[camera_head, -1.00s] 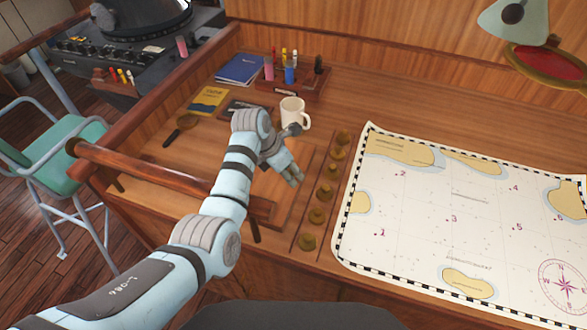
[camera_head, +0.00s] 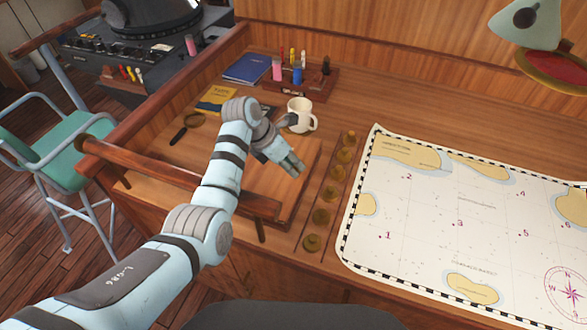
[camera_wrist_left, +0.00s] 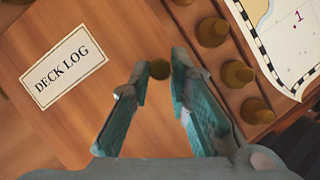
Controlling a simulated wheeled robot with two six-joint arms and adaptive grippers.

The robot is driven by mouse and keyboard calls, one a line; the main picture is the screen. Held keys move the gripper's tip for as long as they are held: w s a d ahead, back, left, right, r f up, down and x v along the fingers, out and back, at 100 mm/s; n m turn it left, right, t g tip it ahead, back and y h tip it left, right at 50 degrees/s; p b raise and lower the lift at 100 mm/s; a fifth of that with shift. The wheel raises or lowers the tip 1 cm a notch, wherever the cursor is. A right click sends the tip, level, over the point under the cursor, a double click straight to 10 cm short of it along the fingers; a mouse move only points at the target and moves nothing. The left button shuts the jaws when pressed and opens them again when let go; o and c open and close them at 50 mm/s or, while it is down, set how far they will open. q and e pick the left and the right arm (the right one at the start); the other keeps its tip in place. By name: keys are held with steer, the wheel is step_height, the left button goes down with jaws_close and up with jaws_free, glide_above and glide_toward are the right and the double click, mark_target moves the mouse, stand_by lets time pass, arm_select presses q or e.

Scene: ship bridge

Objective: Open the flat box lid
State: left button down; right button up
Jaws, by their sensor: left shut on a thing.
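The flat box lid (camera_head: 285,190) is a brown wooden panel in the desk top, left of the row of brass knobs. In the left wrist view the lid (camera_wrist_left: 75,115) carries a white "DECK LOG" label (camera_wrist_left: 64,67). My left gripper (camera_head: 297,168) is over the lid's right side. My arm hides part of the lid. I cannot tell whether the lid is raised. My right gripper is not in view.
A white mug (camera_head: 300,116) stands just behind my gripper. Several brass knobs (camera_head: 321,216) line the strip at right, beside a chart (camera_head: 440,210). A wooden rail (camera_head: 170,168) runs along the front left. A magnifying glass (camera_head: 194,121) and books lie behind.

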mark_target(279, 172)
arm_select(q)
steer(key=w+a+r+n+g+h, duration=0.1)
steer(key=a+r+h, duration=0.4)
steer(key=r, duration=0.2)
steer(key=shift+w+r, duration=0.2)
steer(key=shift+w, duration=0.1)
